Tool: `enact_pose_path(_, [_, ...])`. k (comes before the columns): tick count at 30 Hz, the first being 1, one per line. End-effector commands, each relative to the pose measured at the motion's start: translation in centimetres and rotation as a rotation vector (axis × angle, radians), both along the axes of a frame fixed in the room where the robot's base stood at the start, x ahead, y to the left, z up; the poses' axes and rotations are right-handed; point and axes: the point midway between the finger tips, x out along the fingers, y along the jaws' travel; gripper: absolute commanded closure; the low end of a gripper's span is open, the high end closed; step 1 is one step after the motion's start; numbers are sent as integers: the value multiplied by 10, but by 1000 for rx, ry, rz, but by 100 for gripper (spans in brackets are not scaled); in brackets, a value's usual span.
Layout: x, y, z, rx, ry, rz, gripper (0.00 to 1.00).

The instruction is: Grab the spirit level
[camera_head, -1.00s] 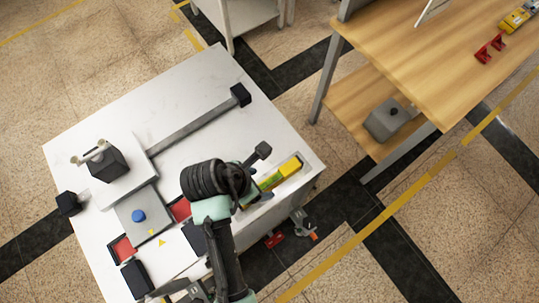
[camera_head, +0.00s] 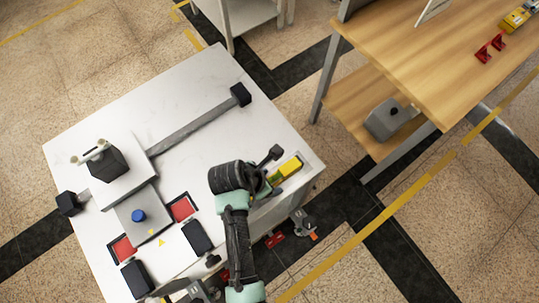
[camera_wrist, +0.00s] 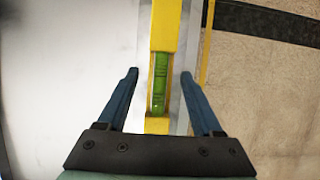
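The spirit level is a yellow bar (camera_head: 287,168) with a green vial. It lies along the right edge of the white table in the head view, partly hidden by my arm. In the wrist view the spirit level (camera_wrist: 165,35) runs up the middle, its green vial (camera_wrist: 160,82) between my fingers. My gripper (camera_wrist: 160,75) is open, with one blue finger on each side of the level and a gap on both sides. In the head view my gripper (camera_head: 270,173) is over the level; its fingers are mostly hidden there.
The white table (camera_head: 215,125) carries a grey rail (camera_head: 195,125) and a block with a handle (camera_head: 104,162). Red pads (camera_head: 182,208) and black blocks lie at the front. A clamp (camera_head: 302,221) shows beside the table's right edge. A wooden bench (camera_head: 440,60) stands at the right.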

Motion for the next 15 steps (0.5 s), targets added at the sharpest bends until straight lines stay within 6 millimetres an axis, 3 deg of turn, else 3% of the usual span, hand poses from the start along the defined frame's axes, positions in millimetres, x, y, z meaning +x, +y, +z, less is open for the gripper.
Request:
enact_pose_path(1, [0, 0, 0, 0, 0, 0, 44])
enact_pose_path(10, [0, 0, 0, 0, 0, 0, 98])
enact_pose_path(15, [0, 0, 0, 0, 0, 0, 100])
